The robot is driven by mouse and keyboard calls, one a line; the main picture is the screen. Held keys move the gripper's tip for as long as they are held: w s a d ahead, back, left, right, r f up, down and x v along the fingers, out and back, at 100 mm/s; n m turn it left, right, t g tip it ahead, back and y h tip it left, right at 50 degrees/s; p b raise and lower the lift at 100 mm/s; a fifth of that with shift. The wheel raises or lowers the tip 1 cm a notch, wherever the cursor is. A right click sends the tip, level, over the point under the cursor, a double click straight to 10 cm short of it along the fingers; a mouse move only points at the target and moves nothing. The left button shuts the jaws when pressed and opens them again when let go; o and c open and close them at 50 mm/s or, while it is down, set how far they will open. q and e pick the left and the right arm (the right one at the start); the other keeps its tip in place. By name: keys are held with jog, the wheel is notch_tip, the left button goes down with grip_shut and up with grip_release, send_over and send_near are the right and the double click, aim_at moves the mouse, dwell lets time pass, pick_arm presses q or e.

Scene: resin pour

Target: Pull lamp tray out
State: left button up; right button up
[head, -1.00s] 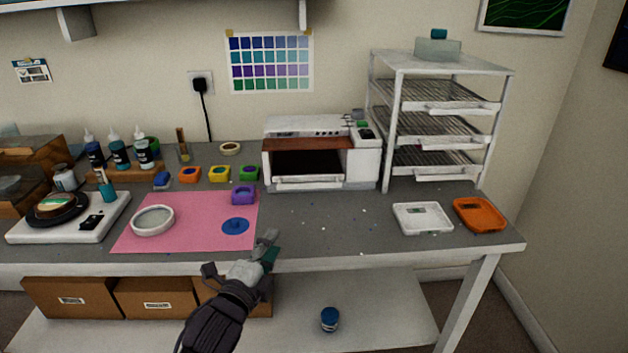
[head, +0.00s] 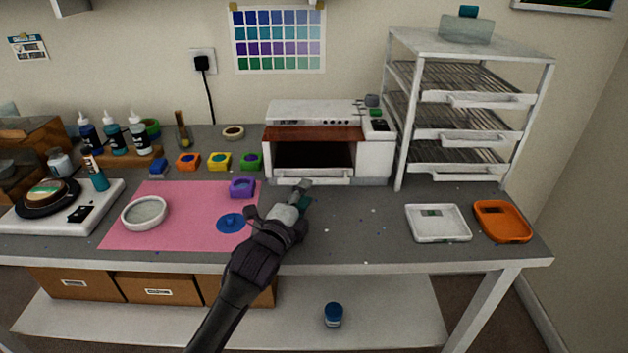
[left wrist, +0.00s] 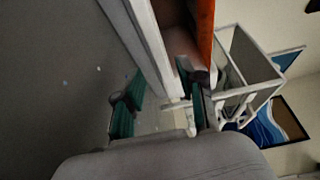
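The UV lamp (head: 325,115) is a white box at the back of the bench, with a dark open front under a reddish-brown strip. The lamp tray's white front with its handle (head: 313,180) runs along the lamp's lower edge; the tray looks pushed in. My left gripper (head: 277,203) is open and empty in front of the handle's left part. In the left wrist view its two green-padded fingers (left wrist: 160,98) are spread, with the white tray front (left wrist: 143,45) running toward the gap between them. I cannot tell whether they touch it. My right gripper is not in view.
A wire-shelf rack (head: 470,110) stands right of the lamp. A white tray (head: 437,236) and an orange tray (head: 503,238) lie at the bench's right. A pink mat (head: 180,235) with a purple mould (head: 242,187) lies left. Bench in front of the lamp is mostly clear.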

aim_at(313, 179)
pick_arm(q)
jog(key=x, duration=0.6)
jog(key=shift+s, duration=0.1)
grip_shut()
